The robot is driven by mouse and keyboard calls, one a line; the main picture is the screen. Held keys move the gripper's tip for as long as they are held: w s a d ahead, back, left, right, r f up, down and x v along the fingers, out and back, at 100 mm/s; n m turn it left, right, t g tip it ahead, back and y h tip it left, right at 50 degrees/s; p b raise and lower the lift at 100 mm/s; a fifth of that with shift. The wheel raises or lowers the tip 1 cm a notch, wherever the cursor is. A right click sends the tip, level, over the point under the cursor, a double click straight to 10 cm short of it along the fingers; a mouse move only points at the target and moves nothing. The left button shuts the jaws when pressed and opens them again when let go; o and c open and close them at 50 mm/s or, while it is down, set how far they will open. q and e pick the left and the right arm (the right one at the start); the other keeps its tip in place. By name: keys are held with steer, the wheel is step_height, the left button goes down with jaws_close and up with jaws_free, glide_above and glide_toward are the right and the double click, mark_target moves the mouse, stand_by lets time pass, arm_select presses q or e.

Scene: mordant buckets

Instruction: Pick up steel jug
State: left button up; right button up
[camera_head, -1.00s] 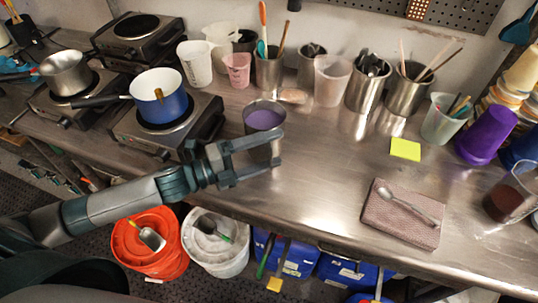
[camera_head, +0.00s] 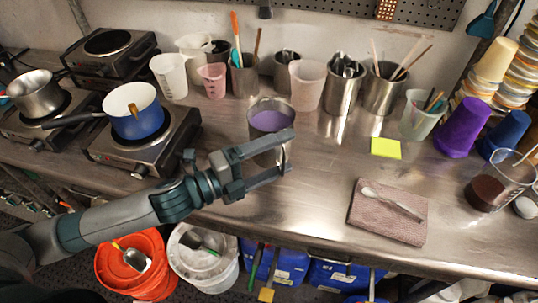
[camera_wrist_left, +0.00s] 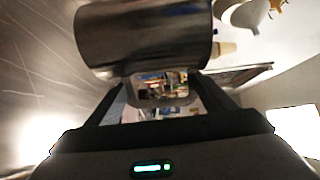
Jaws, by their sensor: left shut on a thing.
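The steel jug (camera_head: 267,146) holds purple liquid and shows at the middle of the head view. It looks upright and seems to be a little above the steel bench, but its base is partly hidden by my fingers. My left gripper (camera_head: 288,152) reaches in from the left, with its fingers at the near side of the jug. In the left wrist view the jug's metal body (camera_wrist_left: 145,38) fills the top, and its handle (camera_wrist_left: 160,88) lies between the fingers of my left gripper (camera_wrist_left: 163,98), which is shut on it. My right gripper is not in view.
Behind the jug stand a pink cup (camera_head: 212,80), a clear beaker (camera_head: 306,85) and steel tool pots (camera_head: 342,95). A blue pot (camera_head: 136,122) sits on a hotplate to the left. A folded cloth (camera_head: 375,222) with a spoon lies right. The bench between is clear.

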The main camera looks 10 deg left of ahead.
arm_select(q)
steer(key=shift+s+d+r, duration=0.25)
steer(key=shift+d+r, duration=0.45)
steer(key=shift+d, duration=0.3)
steer(key=shift+s+d+r, duration=0.2)
steer(key=shift+d+r, duration=0.45)
steer(key=shift+d, duration=0.3)
steer(key=shift+r, duration=0.1)
